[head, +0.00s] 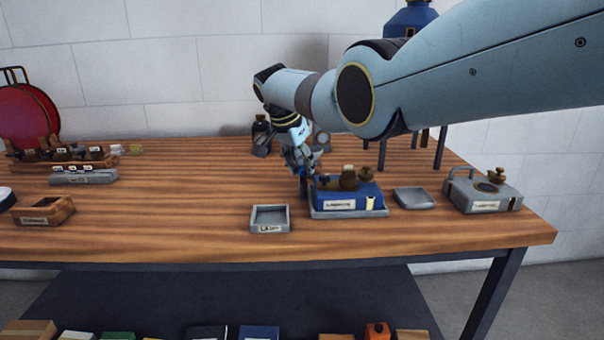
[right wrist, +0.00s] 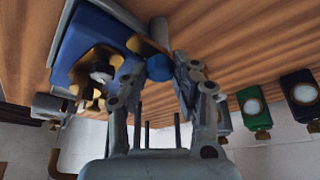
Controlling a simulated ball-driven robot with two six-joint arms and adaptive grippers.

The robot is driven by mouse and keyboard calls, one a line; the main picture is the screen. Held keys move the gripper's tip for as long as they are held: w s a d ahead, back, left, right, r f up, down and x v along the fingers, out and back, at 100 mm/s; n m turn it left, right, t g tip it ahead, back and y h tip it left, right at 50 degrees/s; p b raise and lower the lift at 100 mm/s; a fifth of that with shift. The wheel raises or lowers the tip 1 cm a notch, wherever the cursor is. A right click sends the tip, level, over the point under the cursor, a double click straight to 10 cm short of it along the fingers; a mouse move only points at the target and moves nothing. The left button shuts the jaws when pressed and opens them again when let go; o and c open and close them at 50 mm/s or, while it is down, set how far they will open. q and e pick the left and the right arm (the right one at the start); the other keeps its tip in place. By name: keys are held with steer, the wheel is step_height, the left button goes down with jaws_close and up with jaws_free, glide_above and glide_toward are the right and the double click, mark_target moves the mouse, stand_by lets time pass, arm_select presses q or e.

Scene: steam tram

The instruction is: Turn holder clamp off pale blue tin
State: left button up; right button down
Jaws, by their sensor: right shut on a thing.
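My right gripper (head: 301,170) reaches down at the left end of a dark blue box with brass fittings (head: 345,197), which stands on a grey tray (head: 340,214). In the right wrist view, my right gripper (right wrist: 163,72) has its fingers on either side of a round blue knob (right wrist: 158,68), shut on it. A grey cylinder (right wrist: 160,32) shows just beyond the knob, beside the blue box (right wrist: 85,48). I cannot tell whether this knob is the holder clamp. No pale blue tin can be made out clearly. My left gripper is not in view.
A small grey tray (head: 270,219) lies in front, left of the box. Another grey dish (head: 414,198) and a grey box with a brass knob (head: 483,191) stand to the right. The left middle of the wooden table (head: 170,210) is clear.

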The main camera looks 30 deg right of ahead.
stand_by(0.3)
steer(key=c, duration=1)
jaws_free()
steer(key=shift+c, duration=0.2)
steer(key=w+v, duration=0.1)
steer(key=v, duration=1.1)
steer(key=shift+s, duration=0.35)
steer(key=shift+f, duration=0.1)
